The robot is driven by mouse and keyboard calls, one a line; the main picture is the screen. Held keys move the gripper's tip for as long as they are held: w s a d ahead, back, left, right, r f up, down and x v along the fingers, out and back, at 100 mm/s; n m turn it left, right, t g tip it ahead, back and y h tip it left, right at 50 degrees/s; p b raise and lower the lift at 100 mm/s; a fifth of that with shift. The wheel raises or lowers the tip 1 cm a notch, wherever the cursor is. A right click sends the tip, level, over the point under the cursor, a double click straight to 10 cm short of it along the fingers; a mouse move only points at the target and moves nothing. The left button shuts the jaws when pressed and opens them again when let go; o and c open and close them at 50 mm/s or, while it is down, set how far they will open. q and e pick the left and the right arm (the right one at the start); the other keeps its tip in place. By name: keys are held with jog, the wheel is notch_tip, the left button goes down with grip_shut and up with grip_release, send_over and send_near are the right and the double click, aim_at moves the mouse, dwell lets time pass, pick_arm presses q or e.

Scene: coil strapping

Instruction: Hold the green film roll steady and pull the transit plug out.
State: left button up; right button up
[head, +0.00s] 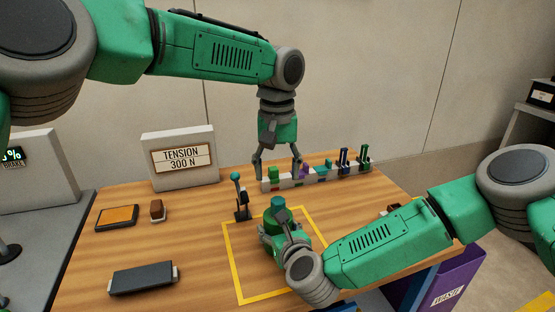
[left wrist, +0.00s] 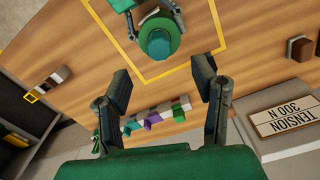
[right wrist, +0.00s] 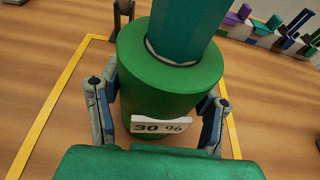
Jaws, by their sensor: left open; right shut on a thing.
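The green film roll (head: 268,229) stands upright inside the yellow square on the table, with a "30 %" label on its side in the right wrist view (right wrist: 165,95). The teal transit plug (head: 278,202) sits in the hole in its top; it fills the upper part of the right wrist view (right wrist: 187,28) and shows from above in the left wrist view (left wrist: 158,43). My right gripper (right wrist: 160,103) is shut on the roll's sides, below the plug. My left gripper (head: 278,172) is open and empty, pointing down behind and above the roll, apart from the plug.
A low rack (head: 312,178) with several coloured pieces stands at the back, close to my left gripper. A black tool with a teal top (head: 240,198) stands left of the roll.

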aim_at(277, 201)
pick_arm(q)
notch_tip(277, 201, down, 9)
dwell(0.3)
jog(key=shift+c, duration=0.4)
grip_shut()
jog(key=c, duration=0.7)
grip_release()
grip_shut()
jog(key=shift+r, duration=0.65)
